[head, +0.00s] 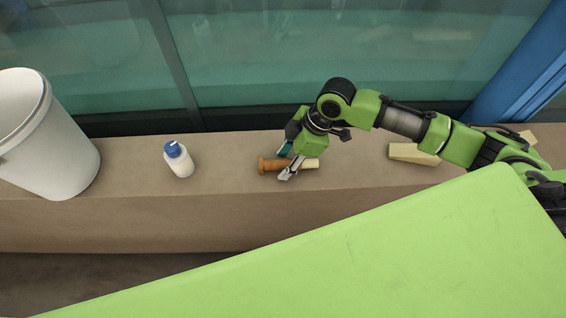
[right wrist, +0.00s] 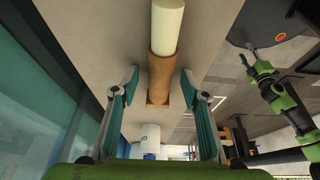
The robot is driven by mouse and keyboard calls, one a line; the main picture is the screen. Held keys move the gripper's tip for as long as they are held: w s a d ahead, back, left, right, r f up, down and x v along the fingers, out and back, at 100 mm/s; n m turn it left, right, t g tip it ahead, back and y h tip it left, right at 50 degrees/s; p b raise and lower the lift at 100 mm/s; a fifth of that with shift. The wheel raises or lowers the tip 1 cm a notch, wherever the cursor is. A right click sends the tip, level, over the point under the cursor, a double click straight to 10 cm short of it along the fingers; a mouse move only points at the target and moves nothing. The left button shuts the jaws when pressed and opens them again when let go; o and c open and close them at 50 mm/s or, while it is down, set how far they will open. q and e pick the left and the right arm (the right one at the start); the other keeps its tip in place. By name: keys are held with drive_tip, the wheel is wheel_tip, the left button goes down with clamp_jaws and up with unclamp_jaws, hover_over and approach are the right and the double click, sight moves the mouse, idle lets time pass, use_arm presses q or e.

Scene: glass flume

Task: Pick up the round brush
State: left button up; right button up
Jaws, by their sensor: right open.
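The round brush (head: 270,165) lies on its side on the stone ledge (head: 230,178). It has a brown wooden body and a cream cylindrical end, at the right in the head view. My right gripper (head: 287,164) is open over its middle, and the fingers partly cover it. In the right wrist view the brush (right wrist: 162,70) runs lengthwise between the two open fingers (right wrist: 161,80), with visible gaps on both sides. What seems to be my left gripper (right wrist: 249,60) shows far off at the right there; its jaws are too small to read.
A white bucket (head: 50,135) stands farther left. A pale block (head: 413,153) lies to the right, partly behind my right arm. Glass (head: 290,60) rises behind the ledge.

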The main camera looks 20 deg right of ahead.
clamp_jaws()
idle(0.3)
